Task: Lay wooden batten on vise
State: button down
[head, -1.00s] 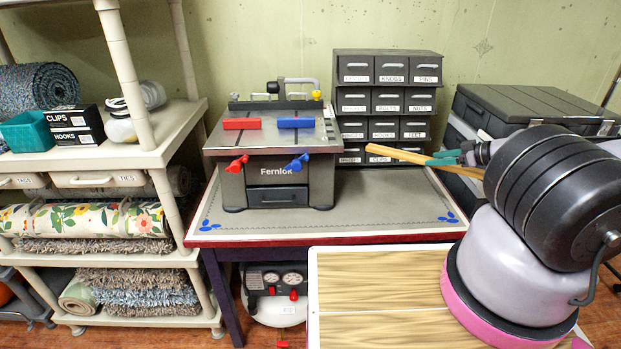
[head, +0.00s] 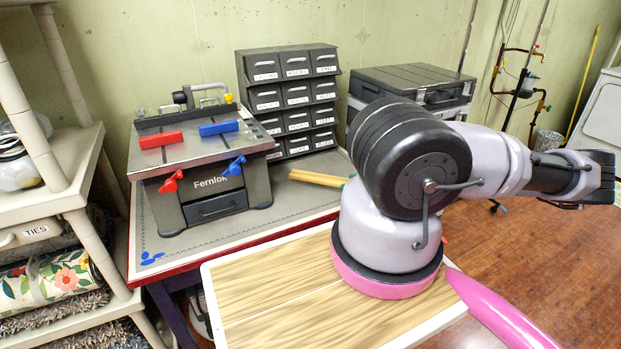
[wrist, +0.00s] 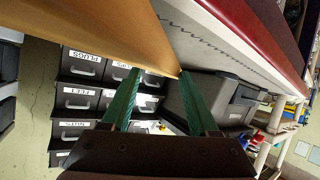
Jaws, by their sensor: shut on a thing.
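The vise appears to be the grey bench unit marked Fernlok (head: 211,183), with red and blue blocks on its flat top and red and blue handles in front. It stands on the left part of the workbench. The wooden batten (head: 318,178) shows as a short light piece to its right, its rest hidden behind my arm. In the wrist view the batten (wrist: 115,30) runs from the upper left to the green fingertips of my gripper (wrist: 160,74), which is shut on it. In the head view my gripper is almost wholly hidden by my arm.
A dark case (head: 415,85) is farther right. The bench top (head: 290,205) is clear in front of the drawers. Shelves with rolled rugs (head: 65,215) stand at the left.

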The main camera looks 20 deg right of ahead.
aim_at(321, 176)
jog(key=w+a, duration=0.2)
jog(key=w, duration=0.1)
jog(key=w+a, duration=0.1)
jog(key=w, duration=0.3)
jog(key=w+a, duration=0.2)
jog(key=w, duration=0.2)
jog(key=shift+w+a, duration=0.1)
jog(key=shift+a, duration=0.25)
jog(key=shift+w+a+f, duration=0.1)
jog(key=shift+w+f, duration=0.1)
jog(key=shift+f, duration=0.65)
jog(key=shift+w+a+f, duration=0.1)
jog(key=shift+w+f, duration=0.1)
jog(key=shift+f, duration=0.65)
jog(key=shift+f, duration=0.15)
jog(key=shift+c, duration=0.7)
grip_release()
